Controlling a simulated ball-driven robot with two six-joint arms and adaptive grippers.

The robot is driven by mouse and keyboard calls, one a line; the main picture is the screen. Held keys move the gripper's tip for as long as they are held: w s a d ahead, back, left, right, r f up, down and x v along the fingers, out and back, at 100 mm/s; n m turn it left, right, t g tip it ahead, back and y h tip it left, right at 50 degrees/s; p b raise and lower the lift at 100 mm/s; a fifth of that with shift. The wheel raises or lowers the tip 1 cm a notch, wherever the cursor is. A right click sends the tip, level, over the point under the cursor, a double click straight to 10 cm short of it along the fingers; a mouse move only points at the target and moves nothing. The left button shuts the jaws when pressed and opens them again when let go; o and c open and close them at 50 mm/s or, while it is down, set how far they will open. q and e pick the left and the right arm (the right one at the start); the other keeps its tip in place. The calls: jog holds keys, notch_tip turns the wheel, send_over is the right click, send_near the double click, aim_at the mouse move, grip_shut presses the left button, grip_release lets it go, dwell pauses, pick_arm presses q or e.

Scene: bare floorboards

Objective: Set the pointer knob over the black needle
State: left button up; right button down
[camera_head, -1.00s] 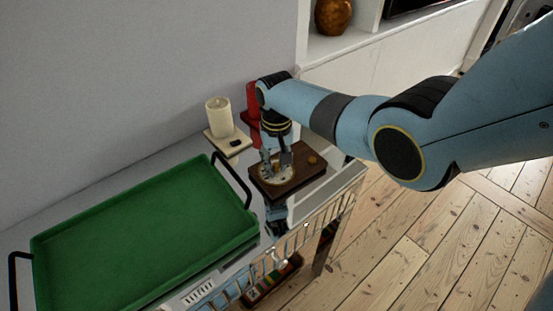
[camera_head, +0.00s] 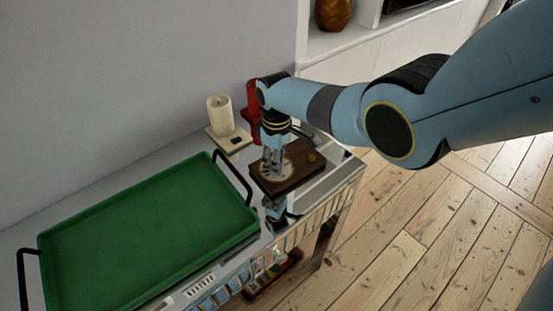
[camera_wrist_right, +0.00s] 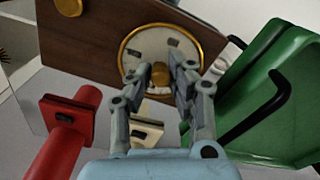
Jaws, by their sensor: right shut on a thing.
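A dark wooden board (camera_head: 305,167) lies on the trolley top and carries a round pale dial with a gold rim (camera_wrist_right: 140,50). My right gripper (camera_head: 274,172) reaches down onto the dial from above. In the right wrist view, its fingertips (camera_wrist_right: 163,74) are shut on the gold pointer knob (camera_wrist_right: 160,73) at the dial's centre. The fingers hide much of the knob, so its pointing direction cannot be told. A small dark mark, perhaps the black needle (camera_wrist_right: 173,43), shows on the dial face beyond the fingertips. My left gripper is not in view.
A green tray (camera_head: 150,235) with black handles fills the trolley top at left. A cream candle (camera_head: 220,117) on a pale base and a red cylinder (camera_head: 252,105) stand close behind the board. A gold button (camera_head: 313,157) sits on the board. Floorboards are clear at right.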

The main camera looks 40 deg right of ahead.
jog(key=shift+n, duration=0.7)
jog(key=c, duration=1.2)
grip_release()
notch_tip(320, 180, up, 12)
